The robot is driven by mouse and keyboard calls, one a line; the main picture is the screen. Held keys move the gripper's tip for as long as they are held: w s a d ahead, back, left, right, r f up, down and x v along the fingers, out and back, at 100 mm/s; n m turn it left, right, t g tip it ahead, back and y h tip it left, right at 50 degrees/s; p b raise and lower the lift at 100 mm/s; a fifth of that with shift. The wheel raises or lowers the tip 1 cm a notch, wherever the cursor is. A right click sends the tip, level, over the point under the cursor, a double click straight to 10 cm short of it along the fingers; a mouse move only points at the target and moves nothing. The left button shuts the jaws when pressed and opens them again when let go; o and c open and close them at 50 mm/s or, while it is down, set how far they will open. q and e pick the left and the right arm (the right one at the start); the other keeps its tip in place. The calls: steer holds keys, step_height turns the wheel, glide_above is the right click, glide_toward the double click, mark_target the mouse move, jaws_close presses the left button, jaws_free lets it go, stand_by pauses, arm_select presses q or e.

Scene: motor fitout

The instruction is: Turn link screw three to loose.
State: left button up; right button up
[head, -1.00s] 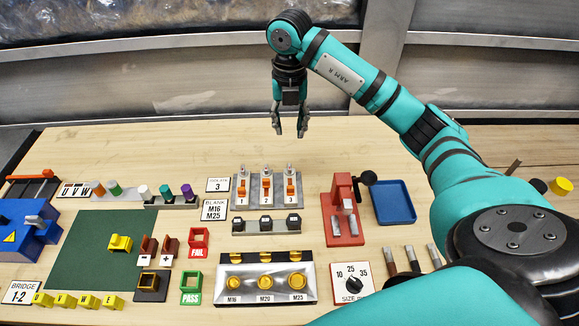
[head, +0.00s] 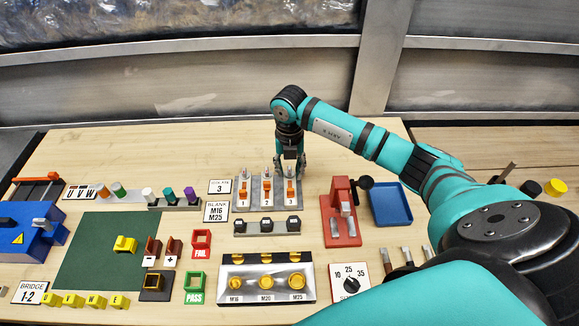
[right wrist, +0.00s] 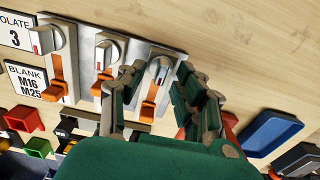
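The link panel (head: 247,206) carries three upright orange links numbered 1, 2 and 3, each with a small silver screw knob at its top. Link screw three (right wrist: 159,70) is the rightmost knob in the right wrist view. My right gripper (head: 290,170) points down over it. In the right wrist view its two fingers (right wrist: 160,85) are spread, one on each side of screw three, with visible gaps. Link screws one (right wrist: 45,39) and two (right wrist: 106,53) show pale handles with red marks. My left gripper is not in view.
The "ISOLATE 3" card (head: 219,186) stands left of the panel. A row of black-topped blocks (head: 266,226) lies in front. The red press (head: 340,212) and blue tray (head: 391,204) are at the right. Bare table lies behind the panel.

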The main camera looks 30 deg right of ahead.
jaws_close()
stand_by(0.3)
steer(key=shift+d+f+n+b, duration=0.1)
steer(key=shift+f+n+b, duration=0.05)
steer(key=shift+n+b, duration=1.35)
steer(key=n+b, duration=0.2)
steer(key=n, duration=0.2)
steer(key=n+b, duration=0.2)
steer(key=n, duration=0.1)
steer(key=n+b, duration=0.2)
steer(key=n, duration=0.1)
steer(key=shift+w+d+b, duration=0.1)
steer(key=shift+d+b, duration=0.1)
steer(key=shift+b, duration=0.1)
steer(key=n+b, duration=0.2)
steer(key=n, duration=0.3)
steer(key=shift+r, duration=0.2)
